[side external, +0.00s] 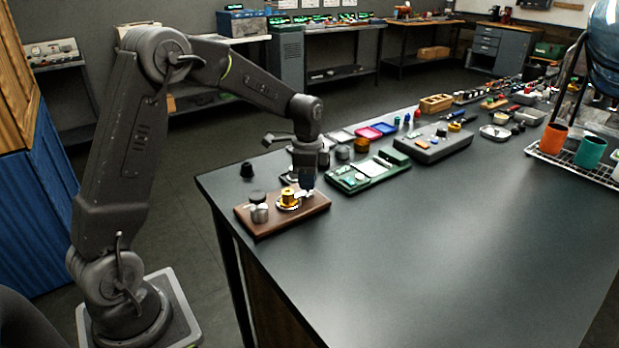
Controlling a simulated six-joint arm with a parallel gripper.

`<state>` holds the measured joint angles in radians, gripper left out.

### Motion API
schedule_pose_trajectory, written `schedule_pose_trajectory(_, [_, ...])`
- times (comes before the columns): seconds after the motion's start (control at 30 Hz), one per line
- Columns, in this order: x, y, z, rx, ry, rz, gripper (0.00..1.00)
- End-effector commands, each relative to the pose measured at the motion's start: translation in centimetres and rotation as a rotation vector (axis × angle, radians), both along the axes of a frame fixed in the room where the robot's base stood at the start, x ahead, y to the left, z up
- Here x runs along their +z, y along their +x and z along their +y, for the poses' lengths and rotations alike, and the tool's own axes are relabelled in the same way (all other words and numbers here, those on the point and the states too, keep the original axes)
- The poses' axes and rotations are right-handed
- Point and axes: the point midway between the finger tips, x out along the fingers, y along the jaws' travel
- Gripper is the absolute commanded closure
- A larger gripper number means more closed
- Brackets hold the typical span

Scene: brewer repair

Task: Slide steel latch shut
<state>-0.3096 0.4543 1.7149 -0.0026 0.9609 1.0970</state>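A brown wooden base board (310,207) lies near the left corner of the dark table. It carries a brass cylinder (288,197) on a pale round seat and a grey metal cylinder with a dark knob (259,212) at its left. My gripper (307,188) points down over the right part of the board, close beside the brass cylinder. The fingertips are too small and dark to tell whether they are open or shut, or whether they touch anything. I cannot make out the steel latch at this size; the gripper may hide it.
A green tray (370,174) and a grey case (432,145) lie behind to the right. A wire rack (575,165) with an orange cup (553,138) and a teal cup (588,152) stands far right. The front tabletop is clear.

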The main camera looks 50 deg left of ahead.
Motion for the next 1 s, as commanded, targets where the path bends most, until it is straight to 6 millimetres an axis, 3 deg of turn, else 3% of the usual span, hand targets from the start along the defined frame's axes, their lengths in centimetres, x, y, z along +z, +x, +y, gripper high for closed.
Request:
schedule_pose_trajectory(0.27, [-0.1,-0.4,0.0,0.001,-0.002,0.016,0.54])
schedule_pose_trajectory(0.57, [0.3,-0.3,0.0,0.001,-0.001,0.011,0.54])
schedule_pose_trajectory(0.77, [3.1,-0.2,0.0,0.001,-0.001,0.008,0.54])
schedule_pose_trajectory(1.0, [8.6,-0.2,0.0,0.001,0.000,0.007,0.54])
